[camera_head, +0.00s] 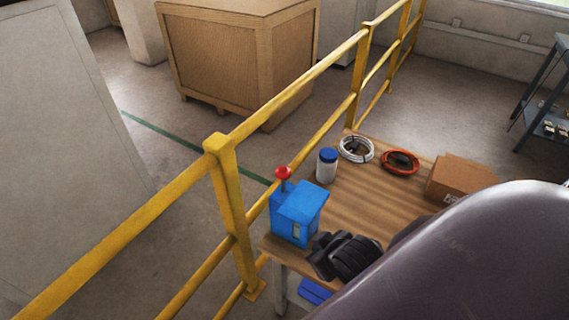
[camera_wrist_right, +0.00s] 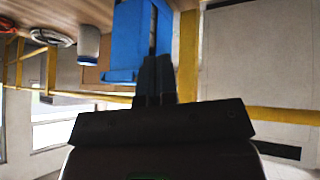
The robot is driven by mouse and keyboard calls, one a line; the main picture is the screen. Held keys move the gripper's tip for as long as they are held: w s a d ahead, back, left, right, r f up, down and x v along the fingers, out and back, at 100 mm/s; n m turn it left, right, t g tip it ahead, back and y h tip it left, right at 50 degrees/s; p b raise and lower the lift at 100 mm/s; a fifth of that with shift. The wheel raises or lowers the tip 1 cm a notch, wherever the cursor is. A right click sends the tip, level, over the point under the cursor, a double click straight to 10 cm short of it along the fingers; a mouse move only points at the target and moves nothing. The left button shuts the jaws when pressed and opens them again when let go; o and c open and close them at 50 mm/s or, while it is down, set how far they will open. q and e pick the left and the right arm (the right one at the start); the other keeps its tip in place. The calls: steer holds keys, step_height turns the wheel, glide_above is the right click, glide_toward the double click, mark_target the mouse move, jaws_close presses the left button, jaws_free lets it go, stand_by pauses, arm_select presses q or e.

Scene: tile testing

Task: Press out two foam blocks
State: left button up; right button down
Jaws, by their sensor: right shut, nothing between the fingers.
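A blue box-shaped device (camera_head: 296,215) with a red knob (camera_head: 283,173) on a stem stands at the near left corner of the wooden table (camera_head: 352,205). Its front has a small pale slot. My right gripper (camera_head: 318,257) is right in front of the device, low by the table edge. In the right wrist view the picture is turned over. The blue device (camera_wrist_right: 123,45) fills the top middle there, and my shut, empty fingers (camera_wrist_right: 155,62) point at it. I cannot tell whether they touch it. I see no foam block. My left gripper is out of view.
A white bottle with a blue lid (camera_head: 327,166), a white cable coil (camera_head: 356,149), an orange coil (camera_head: 400,162) and a cardboard box (camera_head: 460,178) stand on the table. A yellow railing (camera_head: 228,190) runs behind it. A blue object (camera_head: 313,292) lies below the tabletop.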

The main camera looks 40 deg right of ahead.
steer(key=w+a+r+n+t+p, duration=0.1)
steer(key=w+a+r+n+t, duration=0.2)
steer(key=w+r+n+t, duration=0.95)
steer(key=w+a+r+n+g+y, duration=0.4)
steer(key=a+r+n+g+y, duration=0.7)
steer(key=a+n+y, duration=0.65)
steer(key=w+d+f+n+g+h, duration=0.1)
steer(key=d+f+n+g+h, duration=0.65)
steer(key=n, duration=0.35)
steer(key=w+d+h, duration=0.1)
steer(key=d+h, duration=0.2)
steer(key=d, duration=0.2)
steer(key=w+d+g+h, duration=0.1)
steer(key=d+h, duration=0.2)
steer(key=d, duration=0.3)
steer(key=w+d+g+h, duration=0.1)
steer(key=w+d+h, duration=0.1)
steer(key=d, duration=0.3)
steer(key=shift+d+h, duration=0.2)
steer(key=shift+h, duration=0.2)
steer(key=shift+d+r, duration=0.15)
steer(key=shift+d, duration=0.15)
